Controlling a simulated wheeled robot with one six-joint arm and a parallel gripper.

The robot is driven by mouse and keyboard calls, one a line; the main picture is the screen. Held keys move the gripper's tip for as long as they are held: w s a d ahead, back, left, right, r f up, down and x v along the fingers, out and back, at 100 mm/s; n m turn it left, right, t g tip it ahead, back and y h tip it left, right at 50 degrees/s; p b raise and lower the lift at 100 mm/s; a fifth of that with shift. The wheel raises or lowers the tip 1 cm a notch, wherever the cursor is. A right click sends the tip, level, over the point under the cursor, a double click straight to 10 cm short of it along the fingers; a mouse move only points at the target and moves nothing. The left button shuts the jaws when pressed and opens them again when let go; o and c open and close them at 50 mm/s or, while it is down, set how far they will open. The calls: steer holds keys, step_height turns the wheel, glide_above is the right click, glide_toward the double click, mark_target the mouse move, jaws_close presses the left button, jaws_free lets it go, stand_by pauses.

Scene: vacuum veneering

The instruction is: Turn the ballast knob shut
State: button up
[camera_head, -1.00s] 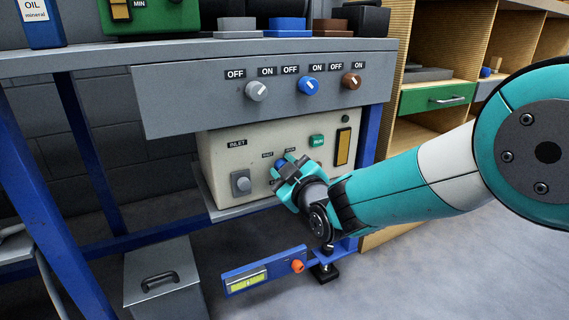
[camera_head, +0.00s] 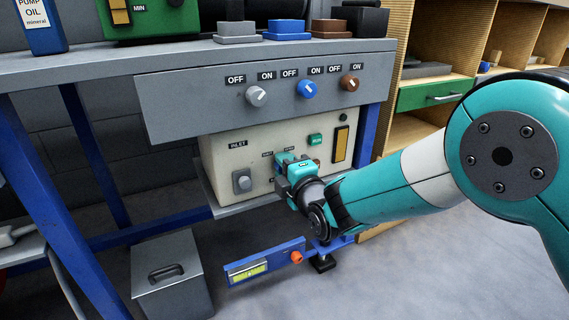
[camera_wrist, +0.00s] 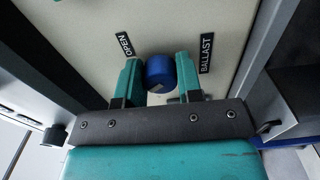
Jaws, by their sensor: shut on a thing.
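The blue ballast knob (camera_wrist: 160,71) shows in the wrist view between my two teal fingers, on a cream panel (camera_wrist: 215,15). An OPEN label (camera_wrist: 124,45) is at its upper left and a BALLAST label (camera_wrist: 206,53) at its right. My gripper (camera_wrist: 157,80) is shut on the knob, one finger on each side. In the head view my gripper (camera_head: 288,166) is at the front of the cream pump box (camera_head: 222,155) and hides the knob and part of the labels. Any pointer mark on the knob is hard to read.
A grey panel (camera_head: 190,105) above has grey (camera_head: 256,96), blue (camera_head: 307,89) and brown (camera_head: 350,83) ON/OFF knobs. An inlet knob (camera_head: 242,182) sits left of my gripper. A blue gauge bar (camera_head: 262,256) is below, and a grey lidded box (camera_head: 172,285) stands lower left.

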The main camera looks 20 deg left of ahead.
steer(key=shift+n, duration=1.1)
steer(key=o, duration=0.9)
steer(key=shift+s+d+p, duration=0.1)
steer(key=shift+p, duration=0.25)
steer(key=b+v, duration=0.5)
steer(key=v, duration=1.2)
steer(key=shift+s+b, duration=0.1)
steer(key=shift+b, duration=0.3)
